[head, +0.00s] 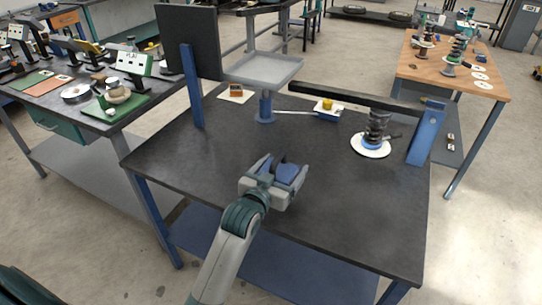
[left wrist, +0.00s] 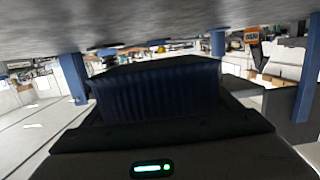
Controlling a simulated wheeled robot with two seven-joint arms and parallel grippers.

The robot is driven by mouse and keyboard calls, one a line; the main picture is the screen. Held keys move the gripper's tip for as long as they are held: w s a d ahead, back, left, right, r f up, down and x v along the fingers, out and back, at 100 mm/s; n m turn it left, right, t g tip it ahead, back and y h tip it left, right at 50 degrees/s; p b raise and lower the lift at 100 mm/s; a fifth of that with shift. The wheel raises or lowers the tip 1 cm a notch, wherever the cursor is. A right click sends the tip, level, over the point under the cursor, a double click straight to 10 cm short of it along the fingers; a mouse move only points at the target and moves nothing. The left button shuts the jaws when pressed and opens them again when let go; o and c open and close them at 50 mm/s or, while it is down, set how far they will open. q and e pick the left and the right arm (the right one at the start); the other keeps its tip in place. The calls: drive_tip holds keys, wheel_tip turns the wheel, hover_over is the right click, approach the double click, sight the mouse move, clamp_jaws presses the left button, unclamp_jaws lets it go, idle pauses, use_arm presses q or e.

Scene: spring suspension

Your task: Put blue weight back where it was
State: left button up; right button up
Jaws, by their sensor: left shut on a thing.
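My left gripper (head: 275,172) is over the near middle of the dark table and is shut on a blue thing, which I take for the blue weight (head: 287,174). It is largely hidden between the fingers. In the left wrist view a dark blue ribbed block (left wrist: 160,95) fills the middle, at the jaws; I cannot tell there whether it is weight or finger. A coil spring (head: 377,128) stands on a white disc (head: 371,152) with a blue part at its foot, to the right. A grey tray (head: 262,70) sits above a blue post (head: 265,108) at the back. My right gripper is not in view.
An orange block (head: 236,91) lies on a white card at the back left. A yellow piece (head: 327,103) sits at the back. A dark upright panel (head: 190,42) and a blue bracket (head: 426,135) flank the table (head: 330,205). Its front is clear.

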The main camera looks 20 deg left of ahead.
use_arm(q)
drive_tip(key=shift+d+f, duration=0.2)
drive_tip(key=shift+d, duration=0.5)
drive_tip(key=shift+d+f, duration=0.2)
drive_tip(key=shift+d, duration=0.45)
drive_tip(key=shift+f, duration=0.1)
drive_tip(key=shift+f, duration=1.9)
drive_tip(key=shift+f, duration=0.1)
drive_tip(key=o, duration=2.1)
drive_tip(key=shift+s+f, duration=0.1)
drive_tip(key=shift+f, duration=0.2)
drive_tip(key=shift+r, duration=0.1)
drive_tip(key=s, duration=0.4)
drive_tip(key=s+r, duration=0.1)
drive_tip(key=s, duration=0.7)
drive_tip(key=shift+a+r+b, duration=0.2)
drive_tip(key=shift+r+b, duration=0.15)
drive_tip(key=shift+r, duration=0.05)
